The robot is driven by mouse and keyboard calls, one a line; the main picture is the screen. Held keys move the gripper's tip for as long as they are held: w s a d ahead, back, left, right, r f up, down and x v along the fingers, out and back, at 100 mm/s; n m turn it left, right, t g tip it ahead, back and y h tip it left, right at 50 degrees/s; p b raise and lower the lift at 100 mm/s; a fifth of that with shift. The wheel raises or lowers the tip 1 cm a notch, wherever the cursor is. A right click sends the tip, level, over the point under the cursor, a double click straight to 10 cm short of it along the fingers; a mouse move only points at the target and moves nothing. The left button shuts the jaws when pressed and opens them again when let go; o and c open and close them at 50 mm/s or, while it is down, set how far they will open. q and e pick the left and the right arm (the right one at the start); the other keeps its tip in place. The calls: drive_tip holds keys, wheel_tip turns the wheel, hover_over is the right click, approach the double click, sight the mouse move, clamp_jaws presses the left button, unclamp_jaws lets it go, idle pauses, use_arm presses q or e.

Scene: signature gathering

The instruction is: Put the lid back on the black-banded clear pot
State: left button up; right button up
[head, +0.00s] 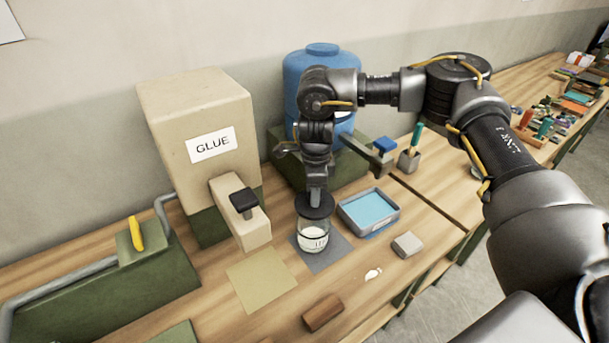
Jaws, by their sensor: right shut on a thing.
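The clear pot (312,240) stands upright on a dark grey mat (332,258) at the middle of the bench. It has whitish contents and dark markings around its side. My right gripper (315,193) points down from above and is shut on the black round lid (315,208). The lid is at the pot's mouth and hides its rim. I cannot tell whether it is fully seated or just above the rim. The fingertips are partly hidden by the lid and the wrist. My left gripper is not in view.
A beige GLUE dispenser (200,125) stands left of the pot, with a tan mat (260,282) in front. A blue tray (395,219) sits close on the right. A grey block (407,244) and a brown block (323,312) lie near the front edge. A blue tank (300,75) stands behind.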

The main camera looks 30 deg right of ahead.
drive_tip(key=shift+s+r, duration=0.3)
drive_tip(key=shift+w+a+f, duration=0.15)
drive_tip(key=shift+w+f, duration=0.25)
drive_tip(key=shift+f, duration=0.15)
drive_tip(key=shift+f+b, duration=0.3)
drive_tip(key=shift+b, duration=0.15)
drive_tip(key=shift+s+f+b, duration=0.15)
drive_tip(key=shift+f+b, duration=0.4)
drive_tip(key=shift+f, duration=0.05)
wheel_tip(320, 180, down, 4)
drive_tip(key=shift+r+b, duration=0.1)
drive_tip(key=shift+b, duration=1.15)
idle(0.5)
